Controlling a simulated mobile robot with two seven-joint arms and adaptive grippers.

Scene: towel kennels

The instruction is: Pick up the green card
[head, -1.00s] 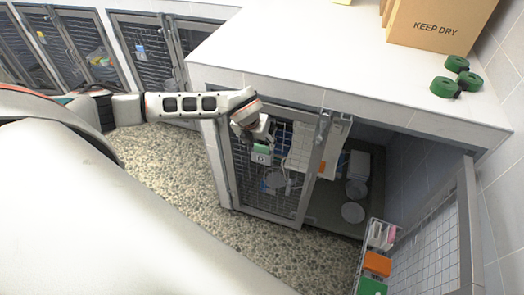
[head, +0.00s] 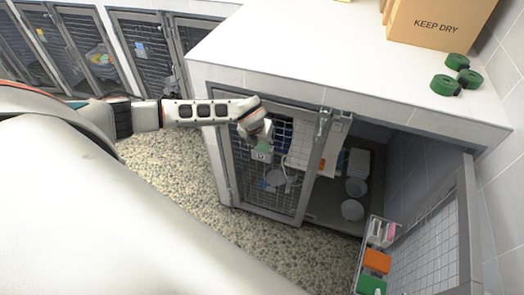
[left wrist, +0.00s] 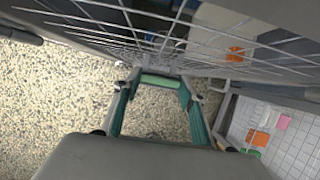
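The green card (head: 264,147), with a white lower part bearing a dark mark, is at the mesh door of the near kennel in the head view. My left gripper (head: 262,138) is right above it and partly covers it. In the left wrist view the card's green edge (left wrist: 160,82) lies between the two spread fingertips of my left gripper (left wrist: 160,88). The fingers look open on either side of it; I cannot tell whether they touch it. My right gripper is not in view.
The mesh door (head: 280,200) stands close beside the gripper. A wire rack (head: 362,262) with orange and green items hangs at the open right door (head: 435,245). Green rolls (head: 446,85) and a cardboard box (head: 440,25) stand on the white top. Pebbled floor (head: 165,170) is clear.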

